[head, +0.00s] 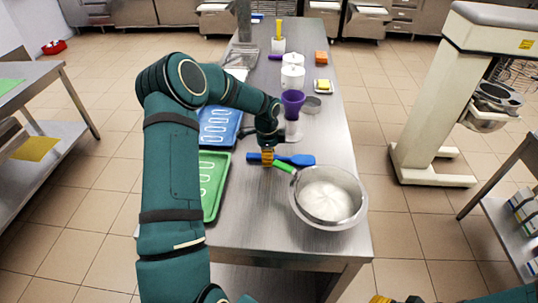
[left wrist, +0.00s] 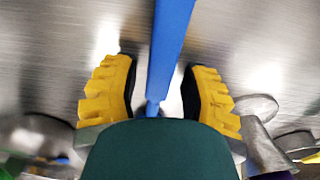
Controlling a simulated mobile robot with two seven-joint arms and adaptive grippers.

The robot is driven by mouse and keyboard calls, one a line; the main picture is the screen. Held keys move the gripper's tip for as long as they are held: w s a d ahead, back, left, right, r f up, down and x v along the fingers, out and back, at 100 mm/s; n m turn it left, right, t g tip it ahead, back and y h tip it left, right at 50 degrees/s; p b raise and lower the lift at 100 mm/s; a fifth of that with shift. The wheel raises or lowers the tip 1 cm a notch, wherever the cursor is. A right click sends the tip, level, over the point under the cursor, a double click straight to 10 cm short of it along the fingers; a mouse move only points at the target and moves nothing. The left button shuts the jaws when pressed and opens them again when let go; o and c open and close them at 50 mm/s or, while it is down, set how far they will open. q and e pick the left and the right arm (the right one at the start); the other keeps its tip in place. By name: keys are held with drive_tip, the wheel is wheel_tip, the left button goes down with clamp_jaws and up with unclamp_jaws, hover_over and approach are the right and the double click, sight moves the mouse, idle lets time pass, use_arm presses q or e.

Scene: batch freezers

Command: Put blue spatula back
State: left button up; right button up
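The blue spatula (head: 297,159) lies on the steel table, left of and behind the metal bowl. My left gripper (head: 267,158) points down over its handle. In the left wrist view the blue spatula (left wrist: 171,40) runs between the two yellow fingers, with a gap on each side, so the gripper is open around it and not clamped. My right gripper (head: 381,299) shows only as a yellow bit at the bottom edge; its fingers are mostly cut off.
The metal bowl (head: 360,205) holds white powder, with a green handle (head: 284,167) leaning out toward my left gripper. Blue (head: 207,143) and green (head: 210,211) trays lie on the left. A purple-topped cup (head: 292,103) and white canisters (head: 292,78) stand behind.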

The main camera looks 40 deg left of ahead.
use_arm(q)
wheel_tip(320, 180, up, 12)
drive_tip(key=p, duration=0.1)
drive_tip(key=shift+s+a+r, duration=0.15)
drive_tip(key=shift+a+r, duration=0.05)
drive_tip(key=shift+a, duration=0.05)
idle(0.4)
idle(0.5)
